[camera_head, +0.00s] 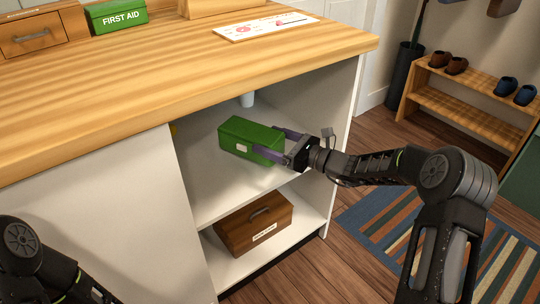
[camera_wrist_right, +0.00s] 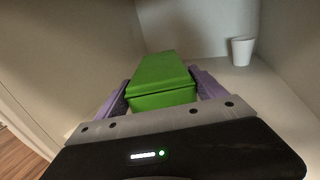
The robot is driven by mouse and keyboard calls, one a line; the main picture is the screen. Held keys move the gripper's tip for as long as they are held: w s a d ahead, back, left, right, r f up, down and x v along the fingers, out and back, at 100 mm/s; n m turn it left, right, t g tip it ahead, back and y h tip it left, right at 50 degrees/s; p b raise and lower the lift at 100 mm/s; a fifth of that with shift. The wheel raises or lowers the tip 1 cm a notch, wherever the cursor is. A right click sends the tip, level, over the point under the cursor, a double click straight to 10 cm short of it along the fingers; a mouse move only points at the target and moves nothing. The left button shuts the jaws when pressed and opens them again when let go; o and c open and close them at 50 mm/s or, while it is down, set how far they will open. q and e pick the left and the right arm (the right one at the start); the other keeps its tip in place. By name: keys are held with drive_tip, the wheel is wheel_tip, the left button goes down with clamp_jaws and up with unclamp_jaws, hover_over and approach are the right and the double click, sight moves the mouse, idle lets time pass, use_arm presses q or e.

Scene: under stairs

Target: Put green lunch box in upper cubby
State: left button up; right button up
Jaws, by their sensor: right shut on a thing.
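The green lunch box (camera_head: 250,140) is inside the upper cubby, over the white shelf (camera_head: 205,196). My right gripper (camera_head: 283,145) is shut on the box from its right side, with purple fingers on either side of it. In the right wrist view the lunch box (camera_wrist_right: 162,80) sits between both fingers (camera_wrist_right: 163,95). I cannot tell whether the box touches the shelf. My left arm shows at the lower left, but its gripper is not in view.
A white cup (camera_head: 247,100) stands at the back of the upper cubby. A brown wooden box (camera_head: 254,224) sits in the lower cubby. The wooden counter (camera_head: 180,70) overhangs the cubbies and carries a green first aid box (camera_head: 117,16). A shoe rack (camera_head: 470,92) stands at the right.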

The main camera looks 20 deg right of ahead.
drive_tip(key=shift+f+b, duration=0.95)
drive_tip(key=shift+f, duration=1.55)
drive_tip(key=o, duration=1.6)
drive_tip(key=shift+f, duration=0.1)
drive_tip(key=shift+s+d, duration=0.35)
drive_tip(key=p+v, duration=0.3)
drive_tip(key=v, duration=0.8)
